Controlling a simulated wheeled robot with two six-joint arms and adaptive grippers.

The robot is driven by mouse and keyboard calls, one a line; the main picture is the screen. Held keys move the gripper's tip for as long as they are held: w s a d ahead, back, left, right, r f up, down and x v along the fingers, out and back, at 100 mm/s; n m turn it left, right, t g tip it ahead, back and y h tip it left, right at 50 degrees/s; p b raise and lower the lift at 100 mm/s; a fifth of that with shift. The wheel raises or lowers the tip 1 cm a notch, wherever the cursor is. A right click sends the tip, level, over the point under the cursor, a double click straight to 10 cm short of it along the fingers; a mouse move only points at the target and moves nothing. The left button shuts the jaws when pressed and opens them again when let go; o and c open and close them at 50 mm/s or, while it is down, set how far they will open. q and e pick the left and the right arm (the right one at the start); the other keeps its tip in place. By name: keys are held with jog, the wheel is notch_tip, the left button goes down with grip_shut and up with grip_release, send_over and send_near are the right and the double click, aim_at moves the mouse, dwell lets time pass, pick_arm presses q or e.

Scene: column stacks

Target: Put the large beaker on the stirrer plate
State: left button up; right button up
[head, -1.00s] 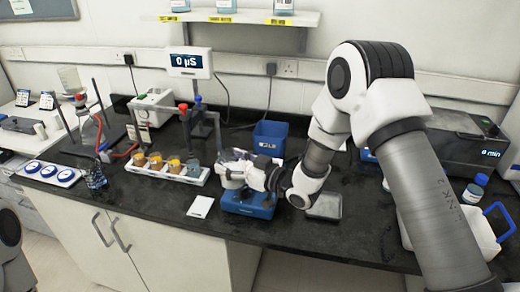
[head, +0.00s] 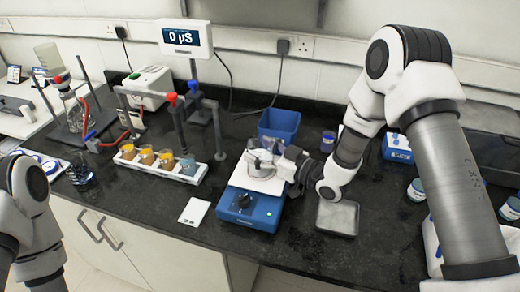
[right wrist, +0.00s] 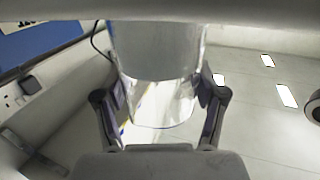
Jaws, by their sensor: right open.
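The large beaker (head: 260,160) is clear glass and looks upright on the white top of the blue stirrer plate (head: 241,207). My right gripper (head: 273,164) reaches it from the right. In the right wrist view the beaker (right wrist: 155,80) is between the two open fingers of my right gripper (right wrist: 160,92), with the fingers at either side of it. Part of the beaker is hidden by the gripper in the head view. My left arm shows at the left edge, but its gripper is out of frame.
A rack of sample cups (head: 160,163) and a white card (head: 195,211) lie left of the stirrer. A blue bin (head: 279,125) stands behind it, and a grey tray (head: 338,218) lies to its right. The meter (head: 186,37) stands on a post behind the rack.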

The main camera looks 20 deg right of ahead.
jog(key=o, duration=0.3)
jog(key=shift+s+d+r, duration=0.1)
jog(key=shift+s+d, duration=0.05)
jog(key=shift+s, duration=0.05)
jog(key=shift+o, duration=0.2)
jog(key=shift+s+d+r, duration=0.1)
jog(key=shift+s+d, duration=0.05)
jog(key=shift+s, duration=0.05)
pick_arm(q)
jog(key=shift+s+d+r, duration=0.15)
jog(key=shift+s, duration=0.1)
jog(key=shift+w, duration=0.1)
pick_arm(e)
jog(key=shift+w, duration=0.15)
jog(key=shift+s+d, duration=0.1)
jog(key=shift+s, duration=0.1)
pick_arm(q)
jog(key=shift+f+b, duration=0.85)
pick_arm(e)
jog(key=v, duration=1.1)
jog(key=shift+s, duration=0.25)
pick_arm(q)
jog(key=shift+r, duration=0.1)
